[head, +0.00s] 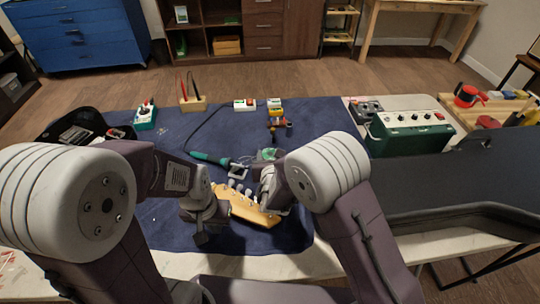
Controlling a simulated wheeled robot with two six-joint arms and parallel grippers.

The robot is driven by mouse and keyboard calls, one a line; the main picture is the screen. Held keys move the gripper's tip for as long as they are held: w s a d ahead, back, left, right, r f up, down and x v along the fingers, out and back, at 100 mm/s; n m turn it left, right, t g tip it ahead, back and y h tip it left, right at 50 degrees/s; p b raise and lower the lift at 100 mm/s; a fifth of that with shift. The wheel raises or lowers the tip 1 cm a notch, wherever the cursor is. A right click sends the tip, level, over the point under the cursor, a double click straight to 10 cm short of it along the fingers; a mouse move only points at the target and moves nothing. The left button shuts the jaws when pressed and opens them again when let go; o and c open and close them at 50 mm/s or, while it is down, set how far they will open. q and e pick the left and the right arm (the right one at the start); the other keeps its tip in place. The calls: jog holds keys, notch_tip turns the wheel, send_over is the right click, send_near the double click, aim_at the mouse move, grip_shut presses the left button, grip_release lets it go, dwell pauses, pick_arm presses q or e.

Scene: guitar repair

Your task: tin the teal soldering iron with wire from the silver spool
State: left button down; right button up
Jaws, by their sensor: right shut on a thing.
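The teal soldering iron (207,159) lies on the dark blue mat (165,190), left of my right gripper. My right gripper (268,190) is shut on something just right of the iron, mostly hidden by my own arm. I cannot tell what it holds, and I cannot pick out the silver spool. My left gripper (200,238) is low over the mat, left of the wooden headstock, and its jaws are too unclear to judge.
A wooden guitar headstock (250,208) with several tuners lies between my arms. A green item (268,154) is behind my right gripper. A green amplifier box (408,133) stands right, a black guitar case (460,180) nearer. The mat behind the iron is fairly open.

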pick_arm(q)
jog(key=shift+f+b, duration=0.45)
pick_arm(e)
jog(key=shift+f, duration=0.35)
dwell(0.8)
pick_arm(q)
jog(key=shift+s+f+b, duration=0.1)
jog(key=shift+f+b, duration=0.2)
jog(key=shift+b, duration=0.05)
pick_arm(e)
jog(key=shift+s, duration=0.1)
dwell(0.7)
